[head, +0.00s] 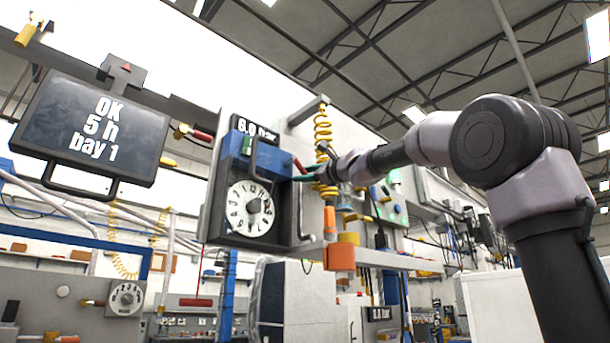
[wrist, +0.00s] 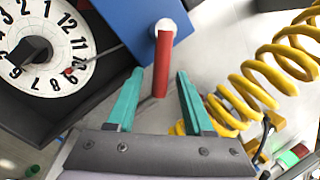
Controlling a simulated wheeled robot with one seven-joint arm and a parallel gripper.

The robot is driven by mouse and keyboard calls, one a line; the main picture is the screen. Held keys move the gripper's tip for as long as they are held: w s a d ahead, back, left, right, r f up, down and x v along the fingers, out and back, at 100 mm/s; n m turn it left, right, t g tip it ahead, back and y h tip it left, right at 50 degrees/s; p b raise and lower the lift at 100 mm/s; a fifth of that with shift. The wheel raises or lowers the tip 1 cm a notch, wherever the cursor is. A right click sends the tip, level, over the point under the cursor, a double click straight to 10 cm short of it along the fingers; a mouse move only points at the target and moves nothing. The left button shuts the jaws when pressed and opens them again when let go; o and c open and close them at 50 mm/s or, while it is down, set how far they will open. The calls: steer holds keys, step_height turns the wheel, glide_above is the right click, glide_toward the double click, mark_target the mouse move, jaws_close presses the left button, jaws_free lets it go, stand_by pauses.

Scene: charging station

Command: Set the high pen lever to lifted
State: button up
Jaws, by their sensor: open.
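A lever with a red grip (wrist: 162,65) stands out from a white round pivot on a blue panel (wrist: 120,25) in the wrist view. The red lever also shows in the head view (head: 299,166), at the right side of the blue box above a white dial. My gripper (wrist: 157,90) is open, with one teal finger on each side of the lever's free end. I see a gap between the grip and each finger. In the head view my gripper (head: 304,178) is at the lever and partly covers it.
A white numbered dial (head: 250,208) sits in a dark housing left of the lever. A yellow coiled hose (wrist: 255,80) hangs close on the right of my gripper. A screen (head: 92,133) reading "OK 5 h Day 1" is at the left.

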jaws_close()
stand_by(1.5)
